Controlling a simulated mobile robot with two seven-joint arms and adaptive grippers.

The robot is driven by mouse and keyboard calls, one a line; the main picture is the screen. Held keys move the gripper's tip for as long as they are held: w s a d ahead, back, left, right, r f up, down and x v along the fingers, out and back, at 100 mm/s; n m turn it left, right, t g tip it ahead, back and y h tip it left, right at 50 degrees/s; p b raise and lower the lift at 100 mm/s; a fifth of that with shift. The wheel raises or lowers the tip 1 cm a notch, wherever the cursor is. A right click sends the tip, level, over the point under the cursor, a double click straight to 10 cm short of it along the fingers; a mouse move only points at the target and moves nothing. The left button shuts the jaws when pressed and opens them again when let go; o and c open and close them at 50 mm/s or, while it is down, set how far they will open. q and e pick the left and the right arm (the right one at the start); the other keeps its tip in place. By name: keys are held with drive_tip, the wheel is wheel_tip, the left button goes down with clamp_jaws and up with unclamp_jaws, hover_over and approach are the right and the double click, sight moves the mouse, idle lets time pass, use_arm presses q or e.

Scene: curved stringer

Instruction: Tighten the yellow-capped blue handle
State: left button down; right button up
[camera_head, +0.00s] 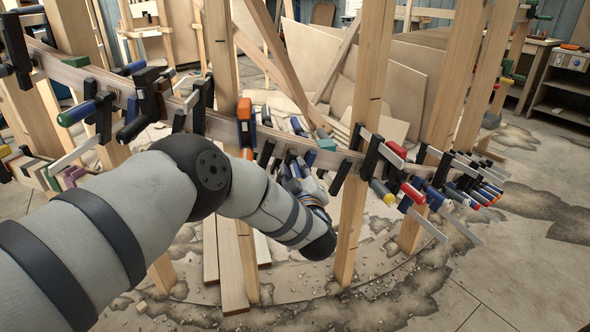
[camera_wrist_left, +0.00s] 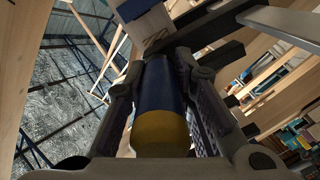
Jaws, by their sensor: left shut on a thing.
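In the left wrist view, the blue handle (camera_wrist_left: 160,88) with its yellow cap (camera_wrist_left: 162,134) lies between the two fingers of my left gripper (camera_wrist_left: 160,72). The fingers are shut on the handle's sides, and the yellow cap faces the camera. A dark clamp bar and pale wood show just beyond the handle. In the head view, my left arm reaches in from the left, and its gripper (camera_head: 300,178) is at the underside of the curved stringer, partly hidden by my wrist. The held handle cannot be made out there. My right gripper does not show.
The curved wooden stringer (camera_head: 230,131) runs across upright posts (camera_head: 366,110) and carries many clamps. A red-handled clamp (camera_head: 412,192) and a clamp with an orange end (camera_head: 245,108) are near my arm. Bars stick out at the right. Boards lie on the floor below.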

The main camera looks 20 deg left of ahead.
use_arm(q)
drive_tip(key=m, duration=0.4)
drive_tip(key=shift+m, duration=1.7)
drive_tip(key=c, duration=1.3)
unclamp_jaws()
drive_tip(key=shift+c, duration=0.2)
drive_tip(key=shift+d, duration=0.1)
drive_tip(key=v, duration=1.2)
